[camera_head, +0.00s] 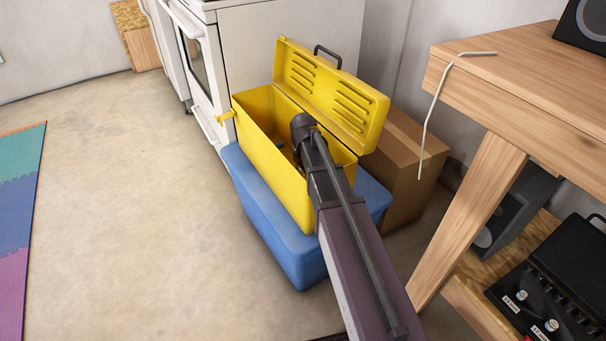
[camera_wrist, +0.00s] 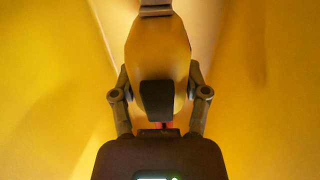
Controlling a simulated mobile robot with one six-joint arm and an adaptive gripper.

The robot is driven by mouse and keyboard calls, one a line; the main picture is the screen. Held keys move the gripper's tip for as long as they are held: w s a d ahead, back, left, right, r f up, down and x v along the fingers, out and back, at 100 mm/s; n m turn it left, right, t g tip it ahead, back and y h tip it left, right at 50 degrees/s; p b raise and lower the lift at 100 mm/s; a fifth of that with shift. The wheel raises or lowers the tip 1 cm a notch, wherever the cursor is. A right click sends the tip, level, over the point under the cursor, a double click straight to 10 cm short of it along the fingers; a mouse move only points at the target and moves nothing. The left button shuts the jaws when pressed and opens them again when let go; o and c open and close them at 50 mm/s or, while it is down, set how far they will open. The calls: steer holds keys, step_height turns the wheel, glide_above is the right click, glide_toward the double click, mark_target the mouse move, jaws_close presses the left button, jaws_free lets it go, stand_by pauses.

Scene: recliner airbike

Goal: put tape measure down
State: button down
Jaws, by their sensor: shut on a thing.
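The tape measure (camera_wrist: 160,45), yellow with a black part, is between the fingers of my gripper (camera_wrist: 158,12) in the wrist view. My gripper is shut on it. Yellow walls surround it in that view. In the head view my arm reaches down into an open yellow toolbox (camera_head: 262,150), and the gripper end is inside, mostly hidden by the arm and box walls. The tape measure cannot be made out in the head view. I cannot tell whether it touches the toolbox floor.
The toolbox stands on a blue bin (camera_head: 270,225), its lid (camera_head: 330,95) raised at the back. A cardboard box (camera_head: 410,170) and a wooden workbench (camera_head: 520,75) are to the right. A white stove (camera_head: 205,60) is behind left.

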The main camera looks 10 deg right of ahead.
steer(key=shift+c, duration=0.4)
jaws_free()
steer(key=shift+r, duration=0.15)
step_height(320, 180, up, 13)
steer(key=p, duration=1.3)
stand_by(0.5)
